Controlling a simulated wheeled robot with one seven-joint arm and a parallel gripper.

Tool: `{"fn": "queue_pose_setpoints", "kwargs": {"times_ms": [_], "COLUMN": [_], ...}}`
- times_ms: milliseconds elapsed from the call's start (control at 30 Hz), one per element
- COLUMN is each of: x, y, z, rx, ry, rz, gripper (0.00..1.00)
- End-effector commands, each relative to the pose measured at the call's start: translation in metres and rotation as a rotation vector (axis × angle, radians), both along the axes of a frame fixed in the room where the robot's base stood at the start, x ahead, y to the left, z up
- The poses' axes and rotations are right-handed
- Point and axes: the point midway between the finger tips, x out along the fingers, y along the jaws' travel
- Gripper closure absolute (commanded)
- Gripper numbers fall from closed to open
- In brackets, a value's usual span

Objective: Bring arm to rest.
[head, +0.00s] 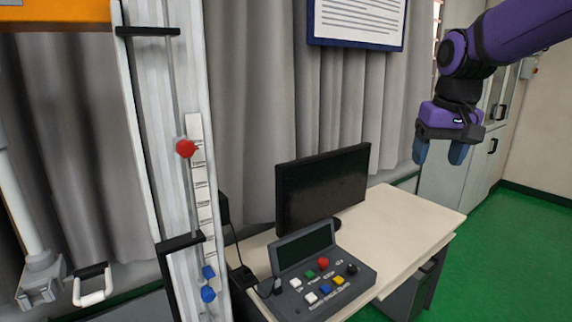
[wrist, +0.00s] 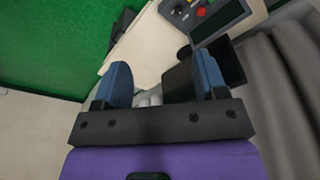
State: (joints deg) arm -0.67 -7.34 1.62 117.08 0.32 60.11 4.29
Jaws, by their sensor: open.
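My purple arm reaches in from the upper right in the head view. My gripper (head: 441,150) hangs at its end with two blue fingers pointing down, in the air to the right of the desk and level with the monitor. In the wrist view my gripper (wrist: 166,85) shows its two fingers spread apart with nothing held between them. The gripper touches nothing that I can see.
A desk (head: 415,222) holds a black monitor (head: 322,187) and a control panel (head: 318,282) with coloured buttons. The drop tower (head: 160,130) with a red ball (head: 186,148) stands at left. Green floor (head: 515,250) is clear at right, before a grey cabinet (head: 455,180).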

Motion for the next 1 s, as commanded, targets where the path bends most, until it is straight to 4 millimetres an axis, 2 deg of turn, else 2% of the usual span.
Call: {"fn": "queue_pose_setpoints", "kwargs": {"times_ms": [33, 267, 500, 600, 800, 1000], "x": [-0.018, -0.088, -0.158, -0.182, -0.210, -0.217], "y": [-0.002, -0.008, -0.013, -0.015, -0.016, -0.017], "z": [0.005, 0.010, -0.001, -0.010, -0.023, -0.027], "rx": [-0.001, -0.006, -0.011, -0.013, -0.016, -0.017], "ry": [-0.022, -0.110, -0.200, -0.234, -0.276, -0.286], "rz": [0.001, 0.011, 0.021, 0.025, 0.030, 0.032], "gripper": [0.34, 0.34, 0.34, 0.34, 0.34, 0.34]}}
